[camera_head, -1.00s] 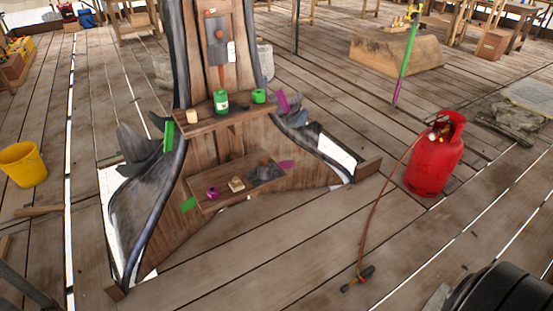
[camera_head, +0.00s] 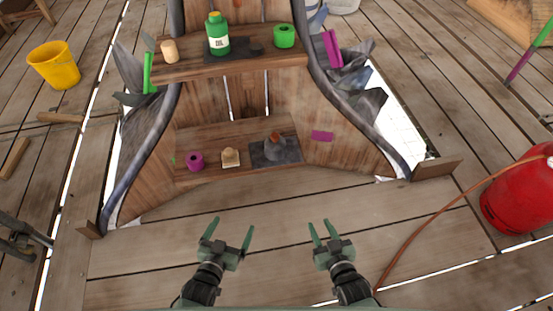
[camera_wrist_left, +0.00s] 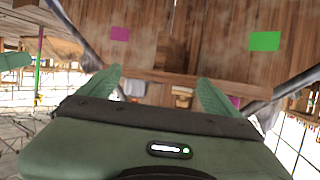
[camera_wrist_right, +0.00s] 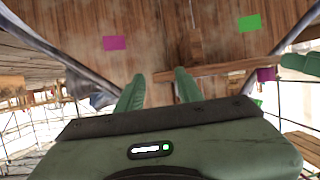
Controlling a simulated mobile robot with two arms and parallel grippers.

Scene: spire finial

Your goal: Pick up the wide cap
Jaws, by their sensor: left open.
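No label marks the wide cap, so I cannot tell for sure which piece it is. A squat green round piece with a dark hole (camera_head: 283,36) stands at the right of the upper shelf. On the lower shelf stand a small purple round piece (camera_head: 195,161), a stepped tan wooden piece (camera_head: 231,157), and a grey piece with a brown knob (camera_head: 274,148) on a dark mat. My left gripper (camera_head: 230,232) is open and empty, in front of the lower shelf. My right gripper (camera_head: 322,230) is open and empty to its right, with a narrower gap.
The upper shelf (camera_head: 170,72) also holds a tan cylinder (camera_head: 169,51) and a green bottle (camera_head: 217,38). A red gas cylinder (camera_head: 520,195) with a hose stands at right. A yellow bucket (camera_head: 54,66) stands at left. Floor before the lower shelf (camera_head: 185,177) is clear.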

